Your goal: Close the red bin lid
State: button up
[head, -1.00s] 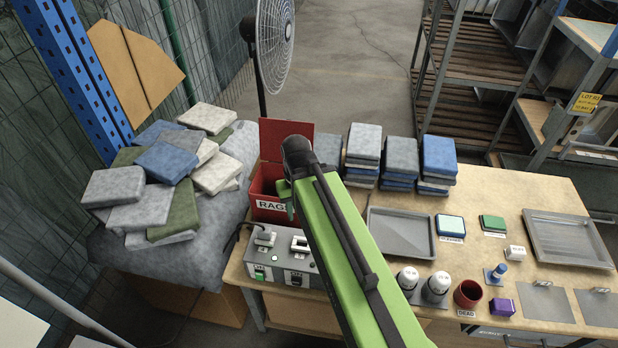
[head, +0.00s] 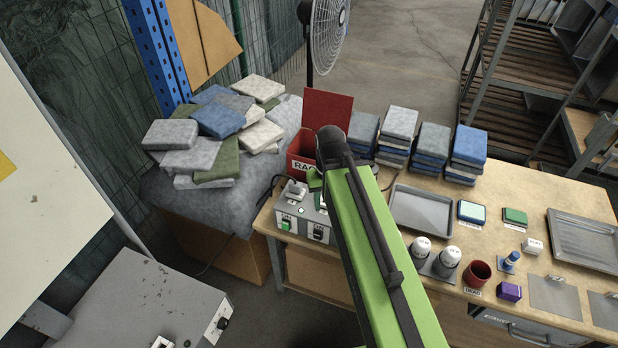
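The red bin (head: 300,164), labelled with letters starting "RA", stands at the back left corner of the wooden table. Its red lid (head: 328,116) stands up, open, at the bin's back. My green arm reaches toward the bin and covers its right part. My gripper (head: 317,180) is mostly hidden behind the arm's dark end; a small green part shows in front of the bin. I cannot tell whether it touches the bin or whether its fingers are open.
A grey switch box (head: 287,222) sits just in front of the bin. Stacks of folded cloths (head: 398,135) stand right of it, and a grey tray (head: 421,212) lies nearer. A cloth heap (head: 215,135) is at left. A grey cabinet (head: 130,300) stands front left.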

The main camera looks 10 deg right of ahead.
aim_at(319, 108)
jog(key=z, duration=0.25)
jog(key=i, duration=0.45)
jog(key=u, duration=0.5)
jog(key=k, duration=1.2)
jog(key=u, duration=0.35)
jog(key=i, duration=1.55)
jog(key=u, duration=0.75)
